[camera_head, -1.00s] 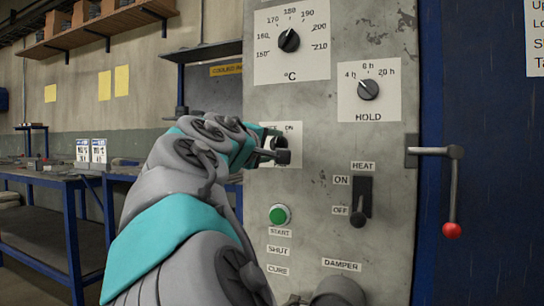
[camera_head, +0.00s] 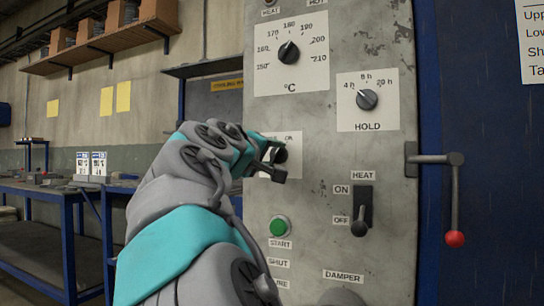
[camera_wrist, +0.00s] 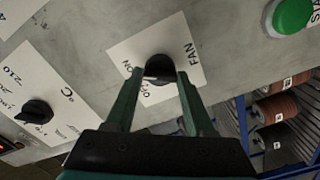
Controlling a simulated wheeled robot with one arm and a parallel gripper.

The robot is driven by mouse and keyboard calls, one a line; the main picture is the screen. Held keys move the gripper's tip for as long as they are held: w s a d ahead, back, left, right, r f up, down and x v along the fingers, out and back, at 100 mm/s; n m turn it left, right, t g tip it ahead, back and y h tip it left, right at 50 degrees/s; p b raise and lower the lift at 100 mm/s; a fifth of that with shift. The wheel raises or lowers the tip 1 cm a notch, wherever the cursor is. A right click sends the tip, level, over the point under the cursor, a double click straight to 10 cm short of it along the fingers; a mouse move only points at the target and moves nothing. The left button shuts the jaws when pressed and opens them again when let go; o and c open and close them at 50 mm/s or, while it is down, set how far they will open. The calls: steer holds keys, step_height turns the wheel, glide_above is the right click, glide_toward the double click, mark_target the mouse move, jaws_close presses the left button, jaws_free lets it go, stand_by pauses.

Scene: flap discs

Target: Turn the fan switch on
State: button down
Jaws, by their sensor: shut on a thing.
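The fan switch (camera_wrist: 158,68) is a black rotary knob on a white plate marked FAN, ON and OFF in the wrist view. My gripper (camera_wrist: 160,78) has its two green fingers on either side of the knob and is shut on it. In the head view the fan switch (camera_head: 280,154) shows in part at the end of my arm, with my gripper (camera_head: 273,152) against it. My wrist and gripper hide the left part of the plate, so the knob's exact pointing is hard to tell.
A temperature dial (camera_head: 289,52) and a HOLD dial (camera_head: 367,99) sit above. A HEAT lever (camera_head: 359,222) points down at OFF. A green START button (camera_head: 280,226) is below. A handle with a red ball (camera_head: 455,238) sticks out at the right.

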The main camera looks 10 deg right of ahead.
steer(key=shift+c, duration=1.3)
jaws_free()
steer(key=v, duration=0.8)
steer(key=shift+w, duration=0.1)
